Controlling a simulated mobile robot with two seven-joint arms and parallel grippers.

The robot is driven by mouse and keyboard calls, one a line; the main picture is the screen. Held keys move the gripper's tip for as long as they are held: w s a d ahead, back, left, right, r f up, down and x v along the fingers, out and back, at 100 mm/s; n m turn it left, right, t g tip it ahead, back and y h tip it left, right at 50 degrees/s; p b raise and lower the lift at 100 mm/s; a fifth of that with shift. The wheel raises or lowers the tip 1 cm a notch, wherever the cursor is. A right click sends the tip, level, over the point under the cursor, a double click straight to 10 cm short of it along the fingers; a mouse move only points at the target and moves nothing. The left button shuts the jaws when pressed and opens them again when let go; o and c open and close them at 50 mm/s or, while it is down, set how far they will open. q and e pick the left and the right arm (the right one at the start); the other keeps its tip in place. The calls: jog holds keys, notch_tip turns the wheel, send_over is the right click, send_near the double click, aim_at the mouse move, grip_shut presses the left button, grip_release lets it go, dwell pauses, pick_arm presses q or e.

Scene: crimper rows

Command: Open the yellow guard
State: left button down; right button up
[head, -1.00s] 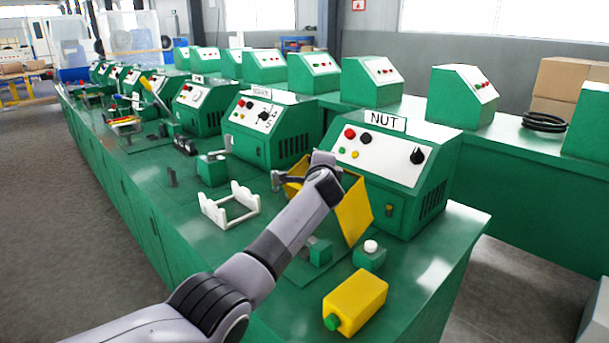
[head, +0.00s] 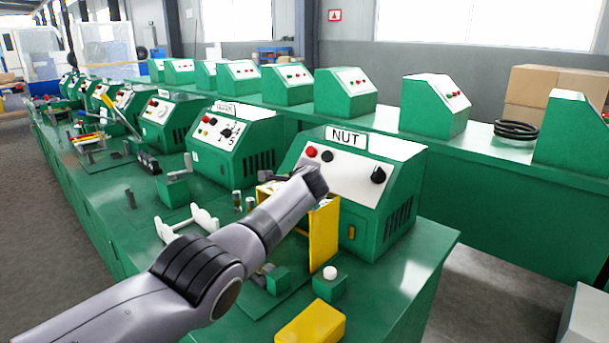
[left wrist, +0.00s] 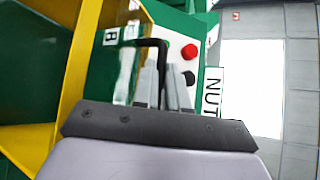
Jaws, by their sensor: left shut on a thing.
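The yellow guard (head: 324,238) stands at the front of the green machine labelled NUT (head: 385,190). Its side panel is upright, and my arm covers much of the rest. My left gripper (head: 268,177) is at the guard's top, its fingers partly hidden behind my wrist. In the left wrist view the fingers (left wrist: 165,88) are shut on a black bent handle (left wrist: 152,42), beside the guard's yellow frame (left wrist: 82,55). The handle's join to the guard is not clear. My right gripper is out of view.
A white-topped button on a green block (head: 330,285) and a yellow container (head: 311,322) are on the green bench, in front of the guard. A white stand (head: 187,222) is at the left. Several more machines line the bench behind. The bench's right front corner is clear.

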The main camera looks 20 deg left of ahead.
pick_arm(q)
jog(key=shift+w+d+r, duration=0.1)
jog(key=shift+w+r, duration=0.3)
jog(key=shift+r, duration=0.15)
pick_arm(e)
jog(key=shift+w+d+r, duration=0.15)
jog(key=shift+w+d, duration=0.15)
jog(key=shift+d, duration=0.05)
pick_arm(q)
jog(key=c, duration=1.2)
grip_release()
jog(key=shift+o, duration=0.2)
jog(key=shift+s+f, duration=0.1)
jog(key=shift+f, duration=0.15)
jog(key=shift+s+d, duration=0.15)
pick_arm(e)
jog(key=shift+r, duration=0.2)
